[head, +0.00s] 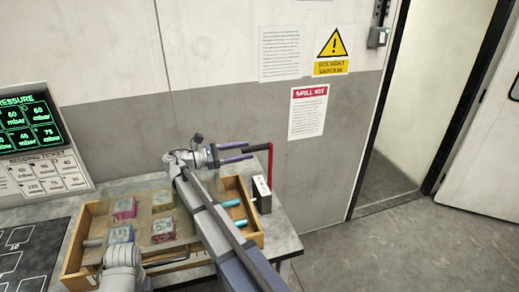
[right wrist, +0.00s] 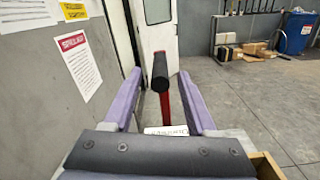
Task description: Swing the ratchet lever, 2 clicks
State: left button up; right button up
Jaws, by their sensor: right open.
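The ratchet lever (head: 271,168) is a thin red upright bar with a black grip (head: 257,147) at its top, pointing left. It rises from a small grey box (head: 262,195) with a white label, on the bench's right side. My right gripper (head: 251,150) is open, its purple fingers pointing right toward the grip. In the right wrist view, the black grip (right wrist: 160,72) shows end-on between the two spread fingers (right wrist: 160,78), with a gap on each side. How far the grip reaches between the fingers is hard to tell. My left gripper is not visible.
A wooden tray (head: 75,250) with several pink and pale packets stands on the grey bench (head: 288,222), left of the lever box. A panel with green readouts (head: 28,122) is at far left. The wall with notices (head: 307,110) is close behind; open floor lies right.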

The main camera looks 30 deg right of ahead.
aim_at(269, 146)
jog(key=x, duration=0.6)
grip_shut()
dwell(0.4)
dwell(1.0)
